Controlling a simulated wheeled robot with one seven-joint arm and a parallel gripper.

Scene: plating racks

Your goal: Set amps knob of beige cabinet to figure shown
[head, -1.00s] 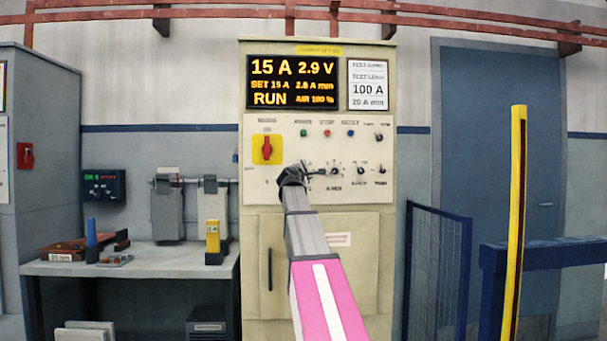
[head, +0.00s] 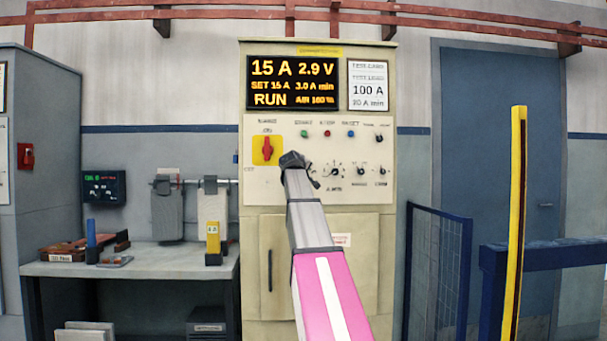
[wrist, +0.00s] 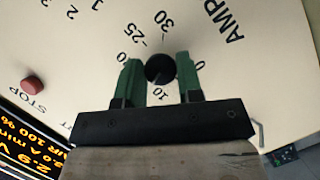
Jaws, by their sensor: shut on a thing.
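The beige cabinet (head: 385,230) stands ahead. Its display (head: 293,82) reads 15 A, 2.9 V, SET 15 A, 3.0 A min, RUN. A white card (head: 368,85) beside the display reads 100 A and 20 A min. The amps knob (head: 336,171) is on the panel's lower middle. In the wrist view, my gripper (wrist: 161,74) has its green fingers on both sides of the black amps knob (wrist: 160,68), shut on it. Numbers such as 10, 25 and 30 show around it, with AMP lettering nearby. I cannot make out the knob's pointer.
A red switch on a yellow plate (head: 267,150) sits left of my gripper. Small buttons (head: 327,134) are above it and more small knobs (head: 362,170) to the right. A workbench (head: 130,262) stands left; a yellow post (head: 517,210) and blue fence (head: 437,265) stand right.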

